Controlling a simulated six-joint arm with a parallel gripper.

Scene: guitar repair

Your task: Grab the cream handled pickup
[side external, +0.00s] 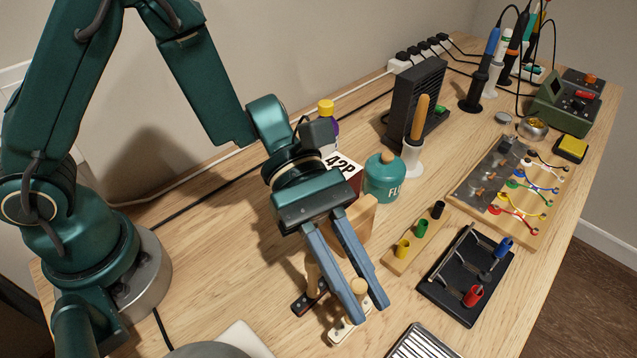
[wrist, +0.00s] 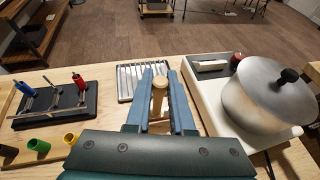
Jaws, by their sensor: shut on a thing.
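The cream pickup (side external: 337,333) has a pale base and a light wooden peg handle with a round knob. My gripper (side external: 369,306) points down over it and is shut on the handle, with the knob (side external: 358,286) showing between the blue-grey fingers. In the wrist view the knob (wrist: 159,79) stands between the two fingers of my gripper (wrist: 161,74). The fingers hide part of the base. I cannot tell whether the base touches the table.
A wooden block with coloured sockets (side external: 399,262) and a black rack (side external: 440,290) stand to the right. A slatted metal tray (side external: 420,345) is at the front. A teal bottle (side external: 384,178) stands behind my gripper. A metal pot (wrist: 265,100) is on the wrist view's right.

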